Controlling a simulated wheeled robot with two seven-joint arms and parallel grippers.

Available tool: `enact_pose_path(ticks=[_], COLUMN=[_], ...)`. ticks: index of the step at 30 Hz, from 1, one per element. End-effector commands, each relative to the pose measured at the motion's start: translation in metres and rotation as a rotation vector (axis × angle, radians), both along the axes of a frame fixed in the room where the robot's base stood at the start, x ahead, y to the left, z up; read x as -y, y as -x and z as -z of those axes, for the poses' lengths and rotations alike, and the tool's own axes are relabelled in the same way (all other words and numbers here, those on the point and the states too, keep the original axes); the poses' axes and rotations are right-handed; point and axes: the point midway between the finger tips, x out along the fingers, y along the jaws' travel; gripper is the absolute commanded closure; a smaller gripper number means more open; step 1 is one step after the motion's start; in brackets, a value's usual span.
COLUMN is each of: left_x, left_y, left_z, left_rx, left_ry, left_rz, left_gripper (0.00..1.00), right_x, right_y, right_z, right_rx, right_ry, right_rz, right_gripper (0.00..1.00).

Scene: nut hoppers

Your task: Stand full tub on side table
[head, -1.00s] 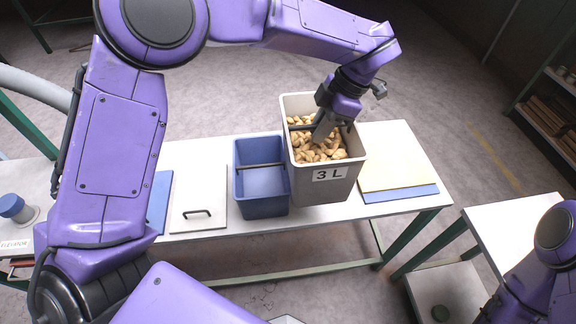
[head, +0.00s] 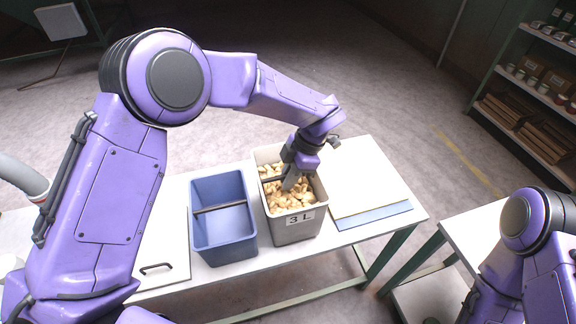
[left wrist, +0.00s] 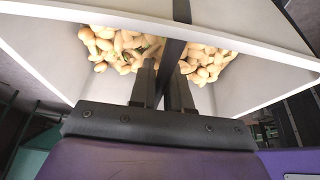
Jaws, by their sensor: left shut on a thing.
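A grey tub (head: 297,230) marked "3 L" is full of pale, nut-like pieces (head: 288,193). It is upright at the long white table, right of a blue tub. My left gripper (head: 292,182) reaches down into its mouth. In the left wrist view, the left gripper (left wrist: 163,92) is shut on the tub's dark crossbar handle (left wrist: 176,50), with the pieces (left wrist: 125,50) beyond. I cannot tell whether the tub's base touches the table. A white side table (head: 472,232) stands at the right, partly behind my right arm. My right gripper is out of view.
The empty blue tub (head: 222,250) with a crossbar stands close to the grey tub's left. A white lid with a black handle (head: 157,268) lies further left. Pale and blue boards (head: 372,216) lie to the right. Shelves (head: 530,95) stand at the far right.

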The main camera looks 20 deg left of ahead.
Motion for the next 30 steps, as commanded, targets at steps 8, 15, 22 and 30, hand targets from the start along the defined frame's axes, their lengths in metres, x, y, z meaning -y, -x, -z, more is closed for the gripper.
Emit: enact_pose_path(ticks=[8,15,22,30], left_x=[0.000,0.000,0.000,0.008], left_y=[-0.001,0.000,0.000,-0.006], left_z=[0.016,0.019,0.019,-0.001], left_rx=[0.005,0.001,0.000,0.004], left_ry=[0.001,0.001,0.000,0.002], left_rz=[-0.002,-0.001,-0.001,0.000], left_gripper=[1.00,0.70,0.57,0.57], right_x=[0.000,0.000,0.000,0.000], right_y=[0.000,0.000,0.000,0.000], right_z=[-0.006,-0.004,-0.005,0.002], right_rx=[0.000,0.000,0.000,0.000], right_ry=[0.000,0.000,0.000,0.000], right_rz=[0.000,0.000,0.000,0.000], right_gripper=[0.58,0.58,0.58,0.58])
